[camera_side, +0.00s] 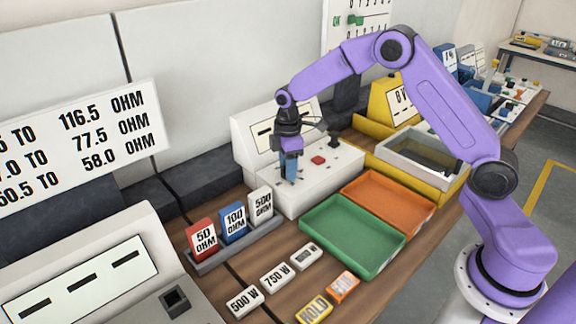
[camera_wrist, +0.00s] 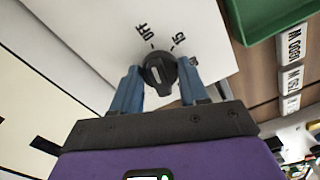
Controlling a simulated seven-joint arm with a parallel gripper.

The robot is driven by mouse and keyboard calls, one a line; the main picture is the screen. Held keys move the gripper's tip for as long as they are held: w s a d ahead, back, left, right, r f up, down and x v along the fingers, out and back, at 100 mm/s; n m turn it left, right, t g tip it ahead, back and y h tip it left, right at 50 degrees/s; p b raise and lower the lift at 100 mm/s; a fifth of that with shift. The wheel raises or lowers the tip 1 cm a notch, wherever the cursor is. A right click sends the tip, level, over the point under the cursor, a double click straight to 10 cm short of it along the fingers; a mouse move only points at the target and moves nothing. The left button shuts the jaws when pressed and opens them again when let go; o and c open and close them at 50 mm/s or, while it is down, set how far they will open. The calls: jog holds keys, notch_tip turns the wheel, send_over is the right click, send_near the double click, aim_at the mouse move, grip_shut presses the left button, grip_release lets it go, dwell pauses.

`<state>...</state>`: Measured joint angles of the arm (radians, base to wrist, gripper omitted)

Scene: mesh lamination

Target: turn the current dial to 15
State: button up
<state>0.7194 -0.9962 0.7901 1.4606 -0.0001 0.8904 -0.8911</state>
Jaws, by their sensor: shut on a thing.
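The black current dial (camera_wrist: 158,69) is on the white face of a machine, beside printed marks "OFF" and "15" in the wrist view. A short pale line shows on the dial; I cannot tell surely which mark it points at. My gripper (camera_wrist: 160,84) has its blue fingers on either side of the dial and is shut on it. In the side view my gripper (camera_side: 289,180) reaches down onto the front left of the white machine (camera_side: 318,188), and the dial is hidden behind the fingers.
A red button (camera_side: 318,160) and a black lever (camera_side: 334,139) stand on the machine right of my gripper. A green tray (camera_side: 345,235) and an orange tray (camera_side: 390,203) lie in front. Red, blue and white ohm blocks (camera_side: 233,222) stand in a rack at left.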

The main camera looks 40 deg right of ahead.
jog(key=shift+m, duration=0.3)
jog(key=m, duration=0.3)
jog(key=shift+m, duration=0.4)
jog(key=m, duration=0.5)
jog(key=shift+m, duration=0.3)
jog(key=o, duration=1.1)
jog(key=shift+c, duration=0.2)
notch_tip(320, 180, up, 18)
jog(key=shift+f, duration=0.25)
